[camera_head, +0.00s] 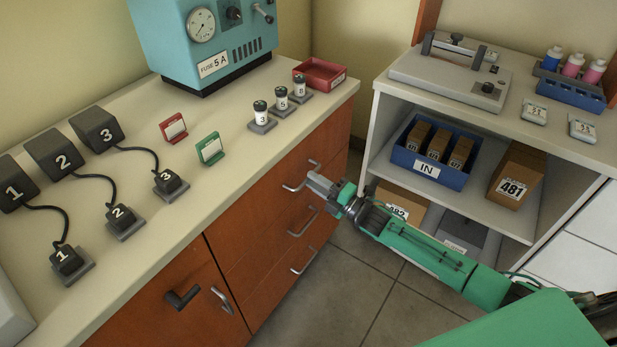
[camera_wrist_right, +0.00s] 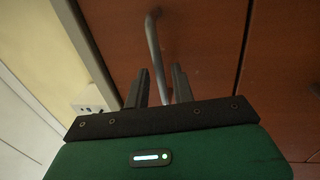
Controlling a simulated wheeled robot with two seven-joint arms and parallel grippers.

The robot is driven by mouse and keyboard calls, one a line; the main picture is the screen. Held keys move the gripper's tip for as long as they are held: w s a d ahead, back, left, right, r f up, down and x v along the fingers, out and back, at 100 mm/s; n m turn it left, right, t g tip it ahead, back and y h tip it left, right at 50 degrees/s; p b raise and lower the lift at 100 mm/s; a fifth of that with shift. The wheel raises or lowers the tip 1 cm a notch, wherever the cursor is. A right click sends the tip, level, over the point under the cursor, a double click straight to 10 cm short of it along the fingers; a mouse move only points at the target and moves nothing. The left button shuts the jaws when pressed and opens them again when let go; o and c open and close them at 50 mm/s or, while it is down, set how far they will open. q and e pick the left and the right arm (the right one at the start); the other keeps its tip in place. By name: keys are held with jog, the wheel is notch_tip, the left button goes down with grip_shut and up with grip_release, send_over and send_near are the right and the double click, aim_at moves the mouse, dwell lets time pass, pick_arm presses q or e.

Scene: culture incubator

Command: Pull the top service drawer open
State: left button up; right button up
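The top service drawer (camera_head: 265,197) is a reddish-brown front under the counter, and it looks shut and flush. Its curved metal handle (camera_head: 293,187) also shows in the right wrist view (camera_wrist_right: 153,45). My right gripper (camera_head: 314,180) is just in front of this handle. In the right wrist view my right gripper (camera_wrist_right: 160,85) has its two dark fingers apart with a gap between them. The handle's near end lies ahead of that gap, and I cannot tell whether the fingers touch it. My left gripper is not in view.
Two lower drawers with handles (camera_head: 303,223) (camera_head: 304,261) are below. A cabinet door (camera_head: 170,300) is to the left. The counter (camera_head: 200,190) carries plugs, cards and vials. A shelf unit (camera_head: 377,125) stands to the right, with open tiled floor (camera_head: 345,300) between.

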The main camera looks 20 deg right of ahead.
jog(key=shift+x, duration=1.3)
jog(key=shift+c, duration=0.3)
grip_shut()
